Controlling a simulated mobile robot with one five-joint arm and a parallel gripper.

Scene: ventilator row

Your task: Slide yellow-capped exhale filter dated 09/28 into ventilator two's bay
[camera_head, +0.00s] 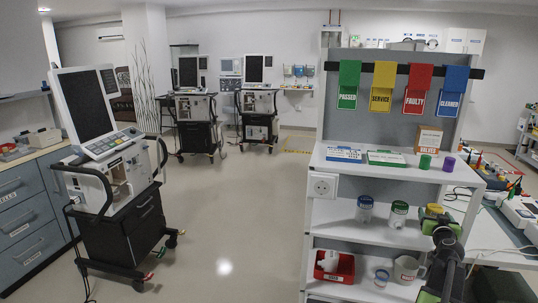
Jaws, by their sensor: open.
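A yellow-capped filter (434,209) stands at the right of the middle shelf, its lower part hidden by my gripper. Its date cannot be read. My gripper (441,227), dark with green parts, is open right at this filter; whether the fingers touch it I cannot tell. A blue-capped filter (364,208) and a green-capped filter (398,213) stand to its left on the same shelf. One ventilator (100,180) stands at the near left; two more, a left one (194,106) and a right one (258,101), stand at the back. Their numbers are not readable.
The white shelf unit (318,215) carries a red bin (335,267), a jar (381,278) and a mug (408,270) on a lower shelf. Coloured tags hang above. Open floor (230,215) lies between the shelf and the ventilators.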

